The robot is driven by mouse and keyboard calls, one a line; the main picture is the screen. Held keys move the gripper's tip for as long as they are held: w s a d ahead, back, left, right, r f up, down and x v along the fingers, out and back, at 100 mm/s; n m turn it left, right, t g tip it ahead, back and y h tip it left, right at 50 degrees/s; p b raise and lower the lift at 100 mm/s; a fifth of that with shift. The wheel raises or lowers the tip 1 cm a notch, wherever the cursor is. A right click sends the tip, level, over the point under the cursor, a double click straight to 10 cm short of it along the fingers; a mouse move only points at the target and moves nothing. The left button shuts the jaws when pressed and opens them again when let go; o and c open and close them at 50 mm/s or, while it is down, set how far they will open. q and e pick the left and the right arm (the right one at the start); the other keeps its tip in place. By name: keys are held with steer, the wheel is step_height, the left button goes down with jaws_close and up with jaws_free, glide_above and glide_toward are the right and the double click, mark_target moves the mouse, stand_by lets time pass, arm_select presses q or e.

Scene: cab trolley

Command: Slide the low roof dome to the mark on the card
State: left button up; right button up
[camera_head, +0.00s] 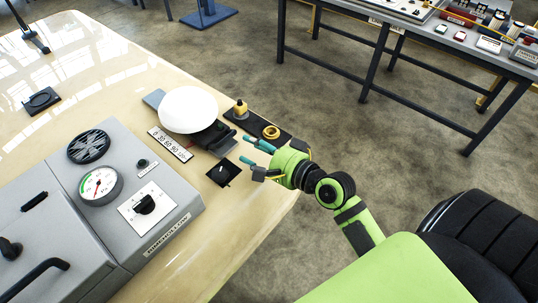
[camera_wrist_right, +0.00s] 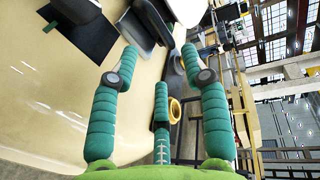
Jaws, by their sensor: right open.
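The low white roof dome (camera_head: 187,108) sits on the cream table on a dark mount with a black block at its lower right. A white number card (camera_head: 170,144) lies beside it at the lower left, with a small red line near its edge by the dome. My right gripper (camera_head: 249,154) is open and empty at the table's edge, right of the dome and apart from it. In the right wrist view its teal fingers (camera_wrist_right: 160,58) are spread, and part of a white surface, probably the dome, shows at the top. My left gripper is out of view.
A black plate with a brass knob (camera_head: 240,108) and a yellow ring (camera_head: 271,132) lies close behind my right gripper. A black square (camera_head: 223,172) lies in front of the dome. The grey gauge console (camera_head: 120,190) stands at left. Bare table (camera_head: 130,80) lies beyond.

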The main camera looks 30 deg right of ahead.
steer(key=v, duration=0.6)
steer(key=shift+f, duration=0.1)
stand_by(0.3)
